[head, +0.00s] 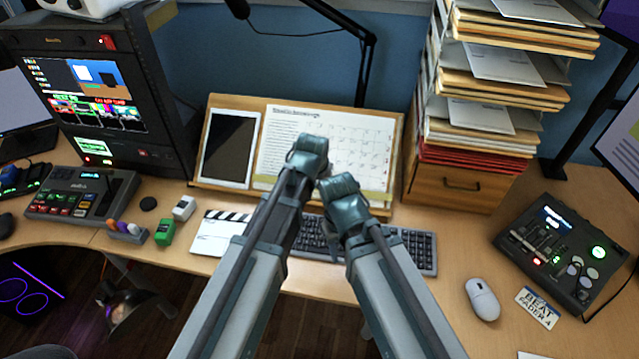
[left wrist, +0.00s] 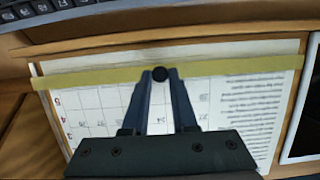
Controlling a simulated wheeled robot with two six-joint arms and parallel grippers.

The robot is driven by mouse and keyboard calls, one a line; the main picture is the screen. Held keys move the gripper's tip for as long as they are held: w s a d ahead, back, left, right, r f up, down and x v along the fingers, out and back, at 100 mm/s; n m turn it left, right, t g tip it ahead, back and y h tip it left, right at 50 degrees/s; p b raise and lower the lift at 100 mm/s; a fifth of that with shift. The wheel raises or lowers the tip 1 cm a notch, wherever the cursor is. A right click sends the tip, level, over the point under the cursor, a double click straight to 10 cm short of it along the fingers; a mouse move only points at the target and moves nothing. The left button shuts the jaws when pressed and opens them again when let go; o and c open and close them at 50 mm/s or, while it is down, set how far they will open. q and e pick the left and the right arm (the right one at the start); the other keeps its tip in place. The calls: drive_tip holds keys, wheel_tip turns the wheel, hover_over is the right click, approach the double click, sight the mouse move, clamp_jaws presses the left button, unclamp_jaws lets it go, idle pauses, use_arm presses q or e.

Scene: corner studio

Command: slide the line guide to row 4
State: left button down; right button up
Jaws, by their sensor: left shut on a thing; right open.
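The line guide is a yellow strip with a black knob (left wrist: 160,73); the strip (left wrist: 230,68) lies across the printed sheet near the edge closest to the keyboard. In the head view a pale length of the strip (head: 379,197) shows low on the sheet (head: 355,140). The sheet has a calendar grid and a text block, and rests on a sloped wooden board. My left gripper (left wrist: 160,80) is shut on the knob. My right gripper (head: 340,186) is open and empty, beside the left one, over the board's lower edge. Its fingertips are hard to see.
A tablet (head: 229,148) stands on the board left of the sheet. A keyboard (head: 415,250) and clapperboard (head: 218,233) lie in front of the board. A mouse (head: 482,299) and mixer (head: 560,250) are at right. Stacked papers (head: 480,110) rise right of the board.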

idle(0.6)
use_arm(q)
drive_tip(key=w+r+p, duration=0.2)
drive_tip(key=w+d+r+p, duration=0.1)
drive_tip(key=w+r+p, duration=0.1)
drive_tip(key=w, duration=0.1)
drive_tip(key=shift+w+r+p, duration=0.3)
drive_tip(key=shift+s+f, duration=0.1)
use_arm(e)
wheel_tip(320, 180, up, 4)
drive_tip(key=shift+r, duration=0.15)
use_arm(q)
drive_tip(key=c, duration=0.7)
unclamp_jaws()
use_arm(e)
drive_tip(key=shift+r, duration=0.1)
use_arm(q)
drive_tip(key=p+v, duration=1.2)
drive_tip(key=v, duration=0.1)
drive_tip(key=shift+s+r, duration=0.15)
drive_tip(key=shift+r, duration=0.2)
use_arm(e)
wheel_tip(320, 180, up, 13)
drive_tip(key=shift+f, duration=0.2)
